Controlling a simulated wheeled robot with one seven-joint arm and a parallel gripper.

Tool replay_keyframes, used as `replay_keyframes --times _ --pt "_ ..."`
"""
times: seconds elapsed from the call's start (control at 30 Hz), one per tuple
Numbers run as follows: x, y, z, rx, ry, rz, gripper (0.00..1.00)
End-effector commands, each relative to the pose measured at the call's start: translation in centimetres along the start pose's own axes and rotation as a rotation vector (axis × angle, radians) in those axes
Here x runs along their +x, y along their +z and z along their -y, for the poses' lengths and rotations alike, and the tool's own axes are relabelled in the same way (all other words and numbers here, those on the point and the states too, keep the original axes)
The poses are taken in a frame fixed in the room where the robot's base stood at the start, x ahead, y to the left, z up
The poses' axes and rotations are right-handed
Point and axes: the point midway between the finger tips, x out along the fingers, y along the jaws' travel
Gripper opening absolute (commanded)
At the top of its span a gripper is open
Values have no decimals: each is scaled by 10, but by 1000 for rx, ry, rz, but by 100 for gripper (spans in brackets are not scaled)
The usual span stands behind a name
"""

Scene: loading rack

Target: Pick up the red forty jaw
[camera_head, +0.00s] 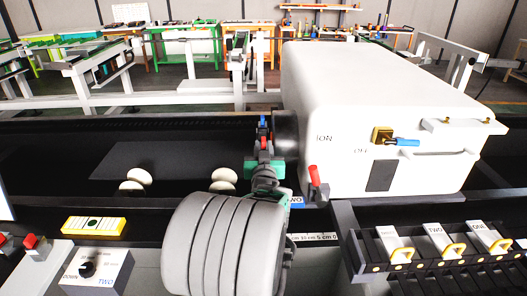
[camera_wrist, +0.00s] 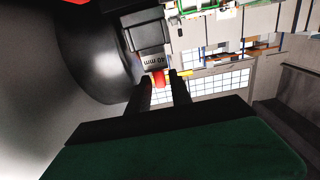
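The red forty jaw shows in the wrist view as a small red piece (camera_wrist: 158,78) below a grey block (camera_wrist: 150,38) marked "40 mm". In the head view, a small red part (camera_head: 264,143) shows just beyond my gripper, beside the white machine. My gripper (camera_wrist: 164,82) has two dark fingers with a gap between them. The red piece lies at the fingertips, seen in the gap close to the left finger. I cannot tell whether a finger touches it. In the head view my gripper (camera_head: 264,157) is small and partly hidden by my arm.
A large white machine (camera_head: 370,110) with a blue-handled lever (camera_head: 404,142) stands right of my gripper. A black round part (camera_wrist: 95,50) is close on the left in the wrist view. A red-tipped lever (camera_head: 314,176) stands near my arm. Yellow-handled labelled parts (camera_head: 445,243) sit at front right.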

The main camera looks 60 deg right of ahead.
Motion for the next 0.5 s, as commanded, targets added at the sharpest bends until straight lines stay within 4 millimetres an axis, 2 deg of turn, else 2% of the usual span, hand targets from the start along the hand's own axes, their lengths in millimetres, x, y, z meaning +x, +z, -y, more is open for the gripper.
replay_keyframes --times 0.17,0.4,0.5 --pt "19 -2 0 1 -1 1 25" --pt "58 -2 -1 0 -1 3 25" --pt "64 -1 -1 1 -1 2 25"
